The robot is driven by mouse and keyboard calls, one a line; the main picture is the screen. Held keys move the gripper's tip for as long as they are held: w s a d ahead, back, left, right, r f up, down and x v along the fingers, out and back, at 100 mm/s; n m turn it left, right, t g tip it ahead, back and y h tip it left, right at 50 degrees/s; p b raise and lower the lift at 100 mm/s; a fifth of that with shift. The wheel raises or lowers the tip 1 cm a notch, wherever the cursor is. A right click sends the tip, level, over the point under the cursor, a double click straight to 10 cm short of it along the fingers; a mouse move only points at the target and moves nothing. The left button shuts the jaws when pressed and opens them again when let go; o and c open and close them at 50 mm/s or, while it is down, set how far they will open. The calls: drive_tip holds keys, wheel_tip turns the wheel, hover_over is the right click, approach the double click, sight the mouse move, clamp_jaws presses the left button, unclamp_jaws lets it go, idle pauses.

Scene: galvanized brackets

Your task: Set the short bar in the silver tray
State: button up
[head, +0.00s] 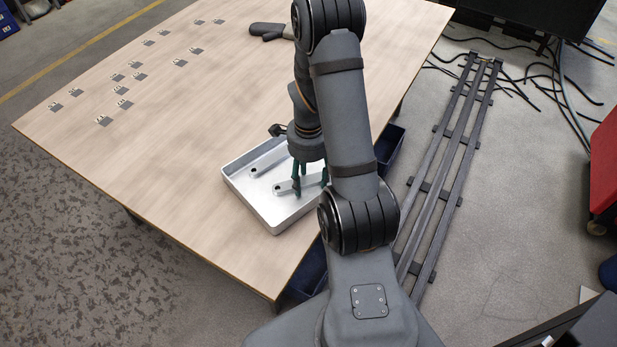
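The silver tray (251,199) sits at the near right edge of the wooden table. A light metal bar with a dark hole at its end (268,161) lies in the tray's back part. A second similar bar (285,188) is in the tray's front part, below my gripper (311,183). My gripper points down into the tray, its two dark green fingers spread apart beside and over this second bar. I see no firm hold on it. The fingers and my arm hide the bar's right end, so I cannot tell which bar is shorter.
A dark blue bin (387,150) stands at the table's right side. The table left of the tray is clear.

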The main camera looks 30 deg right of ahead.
sight(309, 182)
drive_tip(key=shift+w+r+p, duration=0.1)
drive_tip(key=shift+r+p, duration=0.2)
drive_tip(key=shift+r, duration=0.25)
wheel_tip(309, 182, up, 11)
drive_tip(key=p, duration=0.2)
